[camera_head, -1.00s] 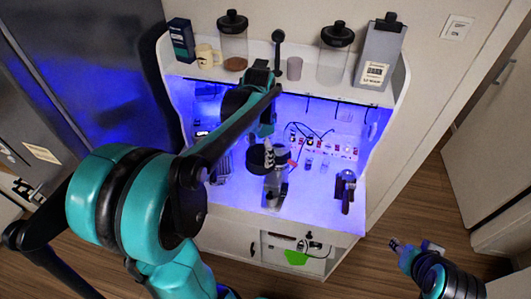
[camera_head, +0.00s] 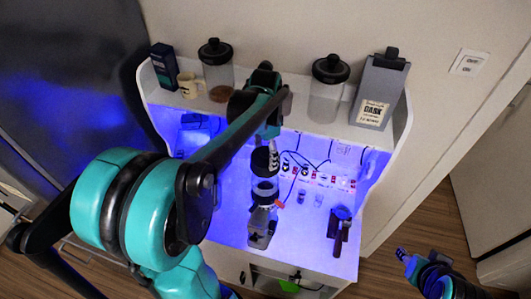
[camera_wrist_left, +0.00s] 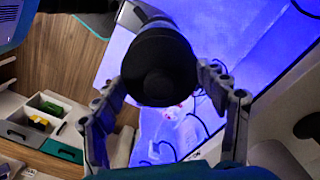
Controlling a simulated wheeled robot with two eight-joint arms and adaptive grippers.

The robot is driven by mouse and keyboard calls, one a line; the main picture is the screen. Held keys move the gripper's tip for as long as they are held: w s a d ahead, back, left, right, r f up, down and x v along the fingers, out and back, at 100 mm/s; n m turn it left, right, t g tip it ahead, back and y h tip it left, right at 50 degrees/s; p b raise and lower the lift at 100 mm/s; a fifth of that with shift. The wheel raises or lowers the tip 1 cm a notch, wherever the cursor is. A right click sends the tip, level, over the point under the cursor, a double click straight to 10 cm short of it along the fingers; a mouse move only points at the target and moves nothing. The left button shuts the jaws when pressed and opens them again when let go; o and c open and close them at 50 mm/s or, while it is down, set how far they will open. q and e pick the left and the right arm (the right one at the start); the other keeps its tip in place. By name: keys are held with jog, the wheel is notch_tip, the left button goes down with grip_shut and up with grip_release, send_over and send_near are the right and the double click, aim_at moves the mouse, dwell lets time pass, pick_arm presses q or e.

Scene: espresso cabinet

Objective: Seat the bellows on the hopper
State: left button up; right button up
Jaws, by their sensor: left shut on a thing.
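The black bellows (camera_head: 264,160) is in my left gripper (camera_head: 271,146), above the grinder in the head view. In the left wrist view, the round dark end of the bellows (camera_wrist_left: 160,68) fills the space between the fingers of my left gripper (camera_wrist_left: 168,85), which is shut on it. I cannot tell whether bellows and hopper touch. My right gripper (camera_head: 402,254) is low at the right, away from the cabinet; its opening is unclear.
The cabinet's upper shelf holds a mug (camera_head: 188,85), lidded jars (camera_head: 326,92) and a grey bag (camera_head: 379,92). A dark device with a handle (camera_head: 340,228) stands right of the grinder. Cables and a power strip (camera_head: 318,177) lie at the back.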

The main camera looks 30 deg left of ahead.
pick_arm(q)
jog(key=shift+f, duration=0.15)
jog(key=shift+s+f+b, duration=0.15)
jog(key=shift+f+b, duration=0.55)
jog(key=shift+b, duration=0.05)
notch_tip(320, 180, down, 3)
jog(key=shift+r+b, duration=0.1)
jog(key=shift+b, duration=1.05)
jog(key=shift+f+b, duration=0.35)
jog(key=shift+f, duration=0.1)
jog(key=shift+f+b, duration=0.85)
dwell(1.6)
jog(key=o, duration=1.9)
jog(key=shift+o, duration=0.4)
